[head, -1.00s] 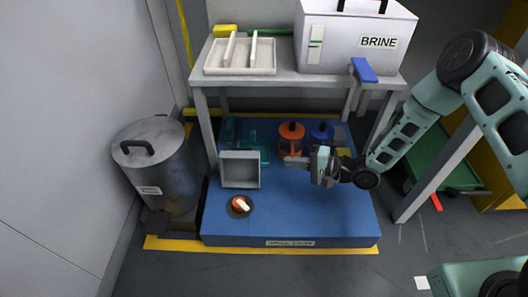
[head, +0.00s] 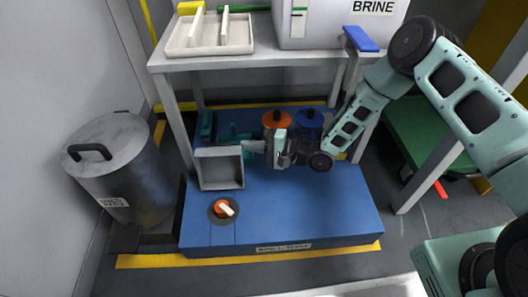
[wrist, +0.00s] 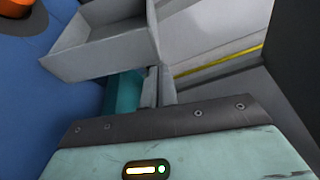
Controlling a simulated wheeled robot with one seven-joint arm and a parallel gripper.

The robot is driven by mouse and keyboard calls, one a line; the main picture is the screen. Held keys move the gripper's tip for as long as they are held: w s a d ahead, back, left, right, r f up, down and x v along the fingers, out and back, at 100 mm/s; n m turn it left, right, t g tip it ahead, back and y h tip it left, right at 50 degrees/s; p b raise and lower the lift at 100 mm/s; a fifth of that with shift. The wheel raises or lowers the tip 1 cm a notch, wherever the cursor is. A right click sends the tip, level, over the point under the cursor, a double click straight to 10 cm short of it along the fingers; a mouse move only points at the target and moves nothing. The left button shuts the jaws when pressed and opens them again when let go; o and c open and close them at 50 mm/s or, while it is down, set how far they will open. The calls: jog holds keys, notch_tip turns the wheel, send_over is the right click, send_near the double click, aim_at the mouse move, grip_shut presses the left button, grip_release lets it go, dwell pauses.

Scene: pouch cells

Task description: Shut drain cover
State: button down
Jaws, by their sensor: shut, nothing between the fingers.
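A grey, hollow, box-shaped piece (head: 220,168), which looks like the drain cover, stands raised on the blue platform (head: 310,210) with its open side facing the head camera. It also shows at the top of the wrist view (wrist: 108,42). My gripper (head: 250,146) is shut and empty, pointing left at the upper right edge of this cover. In the wrist view the closed fingers (wrist: 153,84) end right at the cover's edge; I cannot tell whether they touch it. No drain opening is visible.
Orange (head: 276,121) and blue (head: 308,124) lidded containers stand behind my gripper. A grey table (head: 260,62) overhangs the back. A metal bin (head: 120,168) stands left. The platform's front right is clear.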

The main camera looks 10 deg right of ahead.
jog(key=shift+w+a, duration=0.2)
jog(key=shift+a, duration=0.45)
jog(key=shift+s, duration=0.1)
